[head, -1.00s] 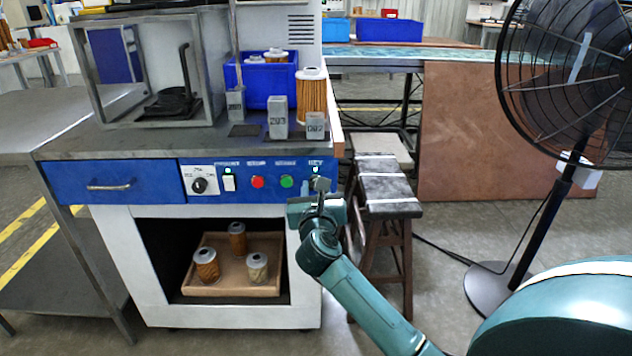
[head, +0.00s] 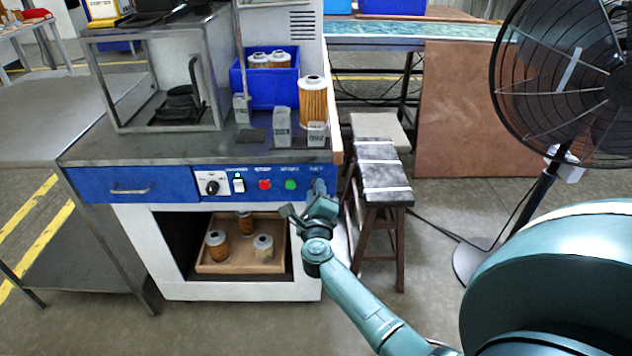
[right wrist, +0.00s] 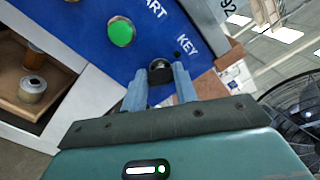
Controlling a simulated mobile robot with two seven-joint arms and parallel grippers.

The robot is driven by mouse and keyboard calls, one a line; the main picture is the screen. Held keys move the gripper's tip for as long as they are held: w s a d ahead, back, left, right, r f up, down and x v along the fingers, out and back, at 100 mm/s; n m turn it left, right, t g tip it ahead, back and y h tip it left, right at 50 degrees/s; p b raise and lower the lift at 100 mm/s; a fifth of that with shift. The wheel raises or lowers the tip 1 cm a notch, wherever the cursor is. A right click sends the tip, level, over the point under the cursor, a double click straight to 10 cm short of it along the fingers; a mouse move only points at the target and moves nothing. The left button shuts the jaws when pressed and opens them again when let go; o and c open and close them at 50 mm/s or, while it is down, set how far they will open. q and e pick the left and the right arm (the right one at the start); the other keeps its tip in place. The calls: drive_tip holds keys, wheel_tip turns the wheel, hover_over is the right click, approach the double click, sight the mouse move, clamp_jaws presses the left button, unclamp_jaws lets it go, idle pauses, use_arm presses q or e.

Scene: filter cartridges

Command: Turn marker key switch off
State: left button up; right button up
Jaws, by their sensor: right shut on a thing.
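The marker key switch (right wrist: 160,67) is a dark round knob at the right end of the blue front panel (right wrist: 92,32), below the word KEY. In the right wrist view, the two pale blue fingers of my right gripper (right wrist: 161,80) are shut on it, one on each side. In the head view, my right gripper (head: 319,188) reaches the right end of the panel and hides the key. A small dark spot, perhaps an unlit lamp, sits by the KEY label. My left gripper is not in view.
A green button (right wrist: 121,32) and a red button (head: 265,185) sit left of the key, with a black rotary knob (head: 212,188) farther left. A tray (head: 247,266) of cartridges stands in the opening below.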

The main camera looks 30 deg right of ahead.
use_arm(q)
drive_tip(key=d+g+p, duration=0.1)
drive_tip(key=p, duration=0.1)
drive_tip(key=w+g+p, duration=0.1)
drive_tip(key=p, duration=0.1)
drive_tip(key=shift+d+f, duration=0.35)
use_arm(e)
drive_tip(key=n, duration=0.6)
drive_tip(key=shift+f, duration=0.15)
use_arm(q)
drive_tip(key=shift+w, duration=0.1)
use_arm(e)
drive_tip(key=o, duration=1)
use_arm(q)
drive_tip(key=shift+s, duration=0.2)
